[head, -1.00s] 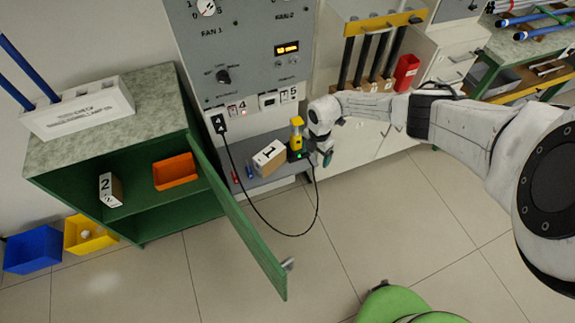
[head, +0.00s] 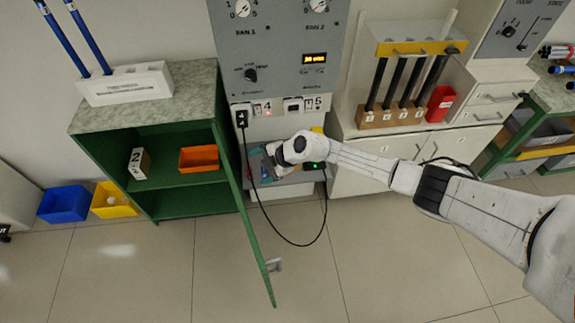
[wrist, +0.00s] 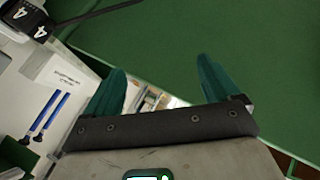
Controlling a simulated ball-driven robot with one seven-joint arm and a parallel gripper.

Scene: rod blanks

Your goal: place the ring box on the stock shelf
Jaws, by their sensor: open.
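Which thing is the ring box I cannot tell by name. A white and brown box marked 2 (head: 139,163) stands on the inner shelf of the green cabinet (head: 165,204), whose door is open. The box marked 1, seen earlier on the small ledge under the grey panel, is now hidden behind my wrist. My gripper (head: 260,166) is at that ledge, just right of the cabinet door. In the wrist view my gripper (wrist: 160,85) has its teal fingers spread apart, with no object clearly held between them.
The open green door (head: 245,220) juts forward close to my gripper. An orange bin (head: 199,159) sits beside box 2. A black cable (head: 262,212) loops below the ledge. Blue (head: 63,204) and yellow (head: 112,201) bins are on the floor. Floor in front is clear.

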